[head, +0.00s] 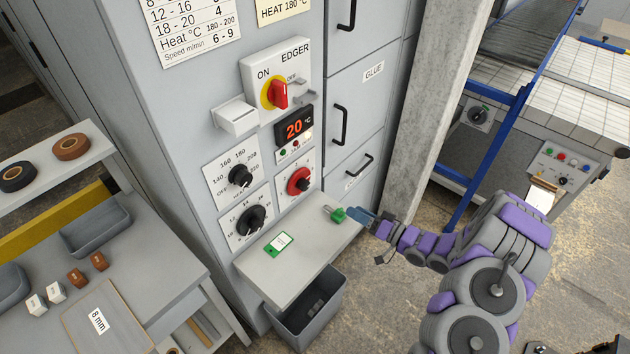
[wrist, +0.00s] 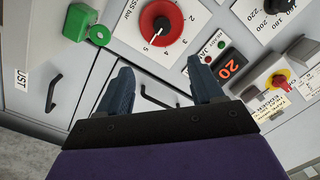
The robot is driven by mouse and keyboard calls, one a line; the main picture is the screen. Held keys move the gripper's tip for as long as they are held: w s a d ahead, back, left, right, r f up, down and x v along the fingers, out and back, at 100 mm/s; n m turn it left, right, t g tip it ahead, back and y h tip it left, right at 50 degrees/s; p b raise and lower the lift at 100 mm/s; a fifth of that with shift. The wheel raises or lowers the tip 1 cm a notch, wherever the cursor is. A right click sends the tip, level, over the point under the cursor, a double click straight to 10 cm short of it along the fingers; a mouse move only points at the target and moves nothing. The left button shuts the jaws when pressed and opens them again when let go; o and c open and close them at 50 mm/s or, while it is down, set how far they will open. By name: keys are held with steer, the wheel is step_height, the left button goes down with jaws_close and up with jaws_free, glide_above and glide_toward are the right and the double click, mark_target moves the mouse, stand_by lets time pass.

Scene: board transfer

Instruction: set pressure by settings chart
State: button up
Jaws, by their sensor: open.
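The settings chart (head: 190,28) is on the grey cabinet at the top left of the head view, partly cut off. Readable lines include "Heat °C 180 - 200" and "Speed m/min 6 - 9". A round red knob (head: 299,181) sits on a white dial plate below the display. In the wrist view this red knob (wrist: 162,22) is on a plate reading "SS bar", with numbers 2 to 5 visible. Its pointer seems to lie near 4 and 5; I cannot tell exactly. My gripper (wrist: 162,88) is open and empty, facing the panel below the knob, apart from it.
A display (head: 294,127) reads 20. Black knobs (head: 240,176) are left of the red knob, a red-yellow main switch (head: 276,94) above. A concrete pillar (head: 435,100) stands right.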

mark_target(308, 187)
steer(key=b+x, duration=0.4)
steer(key=x, duration=1.3)
steer(key=shift+a, duration=0.4)
steer(key=c, duration=1)
